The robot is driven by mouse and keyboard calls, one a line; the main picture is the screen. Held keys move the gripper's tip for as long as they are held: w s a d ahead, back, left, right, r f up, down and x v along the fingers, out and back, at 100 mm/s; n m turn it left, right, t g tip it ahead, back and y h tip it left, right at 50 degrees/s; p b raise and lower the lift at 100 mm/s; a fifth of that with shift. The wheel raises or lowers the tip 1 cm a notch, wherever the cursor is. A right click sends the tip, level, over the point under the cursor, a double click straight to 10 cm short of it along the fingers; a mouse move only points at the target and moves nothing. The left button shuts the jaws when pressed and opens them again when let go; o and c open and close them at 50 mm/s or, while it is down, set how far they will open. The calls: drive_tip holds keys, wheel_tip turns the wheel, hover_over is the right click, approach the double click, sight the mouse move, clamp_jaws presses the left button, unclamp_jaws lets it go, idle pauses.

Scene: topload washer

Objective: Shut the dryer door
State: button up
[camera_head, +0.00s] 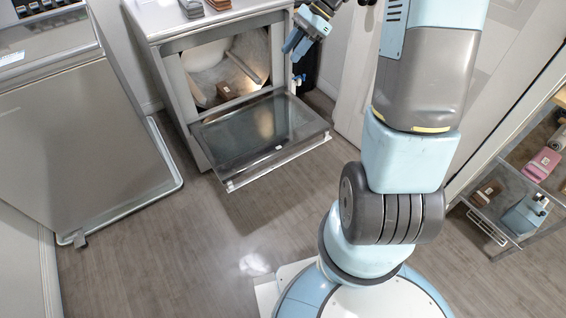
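The dryer (177,84) stands at the back, left of the middle, with its front opening uncovered. Its door (262,128) is hinged along the lower edge and hangs folded down, roughly level, out over the floor. A small brown item (226,91) sits inside the opening near its lower edge. My gripper (295,46) is at the top, by the upper right corner of the dryer's front, above and behind the door. It appears empty and apart from the door. Its fingers are small and seen at an angle, so their gap is unclear.
A grey washer (75,140) stands at the left. Folded cloths (191,7) lie on the dryer's top. The wooden floor (170,240) in front of the door is clear.

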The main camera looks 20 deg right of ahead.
drive_tip(key=w+d+f+m+y, duration=0.2)
drive_tip(key=w+f+m, duration=0.15)
drive_tip(key=f, duration=0.35)
drive_tip(key=w+d+f+m+y, duration=0.1)
drive_tip(key=w+f+m+y, duration=0.2)
drive_tip(key=f, duration=0.4)
drive_tip(key=m+t+h, duration=0.1)
drive_tip(key=m+t, duration=1.3)
drive_tip(key=m, duration=1.2)
approach(283, 162)
drive_tip(key=x, duration=1)
drive_tip(key=shift+w+f, duration=0.15)
drive_tip(key=shift+f, duration=0.1)
drive_tip(key=shift+d, duration=0.1)
drive_tip(key=shift+c, duration=0.5)
clamp_jaws()
